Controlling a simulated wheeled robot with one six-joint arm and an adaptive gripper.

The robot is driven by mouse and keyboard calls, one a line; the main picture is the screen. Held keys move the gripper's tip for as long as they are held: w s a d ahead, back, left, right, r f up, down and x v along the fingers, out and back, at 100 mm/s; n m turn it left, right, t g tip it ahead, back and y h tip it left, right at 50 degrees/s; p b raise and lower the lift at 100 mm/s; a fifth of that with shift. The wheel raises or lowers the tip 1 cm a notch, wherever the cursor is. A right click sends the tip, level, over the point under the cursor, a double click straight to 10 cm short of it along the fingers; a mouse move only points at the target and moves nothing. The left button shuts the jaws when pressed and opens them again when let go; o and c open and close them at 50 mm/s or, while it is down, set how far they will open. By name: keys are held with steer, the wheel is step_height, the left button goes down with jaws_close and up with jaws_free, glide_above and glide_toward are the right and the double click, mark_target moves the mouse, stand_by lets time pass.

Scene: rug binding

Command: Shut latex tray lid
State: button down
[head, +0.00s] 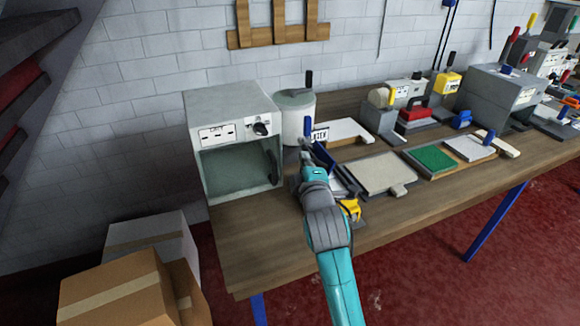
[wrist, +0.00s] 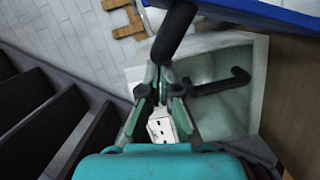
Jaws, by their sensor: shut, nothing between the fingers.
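In the head view a blue panel (head: 322,156), which looks like the raised lid of the latex tray, stands tilted beside my gripper. A small lettered label (head: 320,136) shows just above it. The tray under it is mostly hidden by my arm; a pale part (head: 341,184) shows to the right. My gripper (head: 305,146) is shut and empty at the panel's left side. In the wrist view the blue panel (wrist: 275,12) fills the top right corner. A dark rod (wrist: 176,30) passes close beyond my gripper tips (wrist: 160,72); contact cannot be told.
A grey oven-like box (head: 228,100) with an open front stands left of my gripper. A lidded pot (head: 296,118) is behind it. A yellow clamp-like item (head: 350,208) and a flat beige tray (head: 380,173) lie to the right. Cardboard boxes (head: 120,290) stand on the floor.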

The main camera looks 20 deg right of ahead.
mark_target(332, 158)
steer(key=d+m, duration=0.1)
steer(key=d, duration=0.1)
steer(key=d+f+m, duration=0.1)
steer(key=d+m, duration=0.1)
steer(key=d, duration=0.1)
steer(key=d+m+g+y, duration=0.1)
steer(key=d, duration=0.1)
steer(key=shift+d+f+m, duration=0.25)
steer(key=shift+d+m, duration=0.15)
steer(key=shift+d+f+m+g+y, duration=0.2)
steer(key=shift+d+f+m+y, duration=0.5)
steer(key=shift+d+f+m, duration=1)
steer(key=shift+d+f+m+g+y, duration=0.2)
steer(key=shift+d+f+m+y, duration=0.5)
steer(key=shift+d+f+m, duration=1)
steer(key=shift+d+f+n, duration=0.25)
steer(key=shift+f+n, duration=0.05)
steer(key=shift+f, duration=0.1)
